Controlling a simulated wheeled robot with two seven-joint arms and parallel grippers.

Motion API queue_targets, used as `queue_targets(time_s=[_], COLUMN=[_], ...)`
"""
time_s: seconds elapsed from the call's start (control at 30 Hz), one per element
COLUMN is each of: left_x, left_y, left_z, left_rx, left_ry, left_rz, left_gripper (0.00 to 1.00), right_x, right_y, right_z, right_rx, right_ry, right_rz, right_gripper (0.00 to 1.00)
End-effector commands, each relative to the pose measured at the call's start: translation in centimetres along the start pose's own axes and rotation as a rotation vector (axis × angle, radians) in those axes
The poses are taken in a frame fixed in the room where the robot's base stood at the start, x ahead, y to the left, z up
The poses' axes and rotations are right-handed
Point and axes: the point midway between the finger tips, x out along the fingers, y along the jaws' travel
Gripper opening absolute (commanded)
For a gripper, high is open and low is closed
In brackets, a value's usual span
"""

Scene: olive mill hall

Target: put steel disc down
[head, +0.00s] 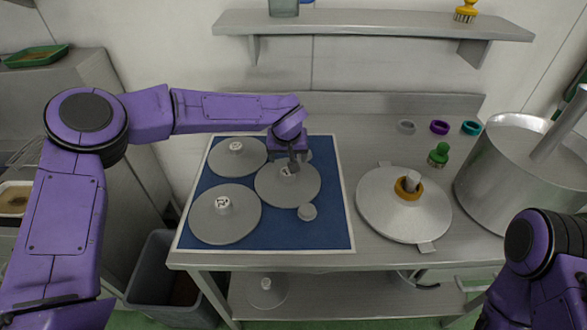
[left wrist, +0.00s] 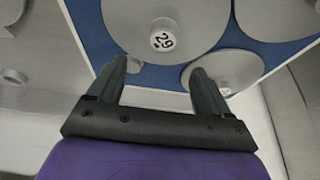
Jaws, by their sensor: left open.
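Three large grey steel discs with raised centre knobs lie flat on a blue mat with a pale border (head: 325,236). One is at the back left (head: 230,163), one at the front left (head: 240,226), and one at the middle right (head: 275,195). My left gripper (head: 294,164) is just above the middle right disc, its fingers pointing down near the knob. In the left wrist view the open fingers (left wrist: 159,78) hold nothing. A disc (left wrist: 190,15) with a number on its knob lies ahead of them. My right arm shows at the lower right; its gripper is out of view.
Right of the mat is a wide metal disc (head: 380,212) with an orange ring (head: 405,192).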

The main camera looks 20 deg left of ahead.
Motion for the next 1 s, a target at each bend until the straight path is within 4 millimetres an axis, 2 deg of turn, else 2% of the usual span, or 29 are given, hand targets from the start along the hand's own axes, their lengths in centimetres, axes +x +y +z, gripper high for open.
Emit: queue_targets(time_s=[0.37, 0.5, 0.6, 0.8, 0.87, 1.0], left_x=[5.8, 8.7, 9.8, 10.0, 10.0, 10.0], left_y=[0.1, 0.3, 0.4, 0.4, 0.4, 0.4], left_z=[-0.2, -0.3, -0.3, -0.3, -0.3, -0.3], left_rx=[-0.001, -0.002, -0.001, 0.0, 0.0, 0.0], left_ry=[-0.006, -0.008, -0.006, -0.005, -0.005, -0.005], left_rz=[-0.004, -0.005, -0.003, -0.002, -0.002, -0.002], left_gripper=[0.79, 0.79, 0.79, 0.79, 0.63, 0.17], right_x=[-2.1, -3.1, -3.2, -3.1, -3.1, -3.1], right_y=[0.2, 0.3, 0.3, 0.3, 0.3, 0.3], right_z=[-0.8, -1.2, -1.3, -1.2, -1.2, -1.2], right_rx=[-0.001, 0.0, 0.0, 0.0, 0.0, 0.0], right_ry=[-0.002, -0.001, 0.0, -0.001, -0.001, -0.001], right_rz=[0.001, 0.0, 0.0, 0.001, 0.001, 0.001], right_gripper=[0.66, 0.66, 0.66, 0.66, 0.66, 0.66])
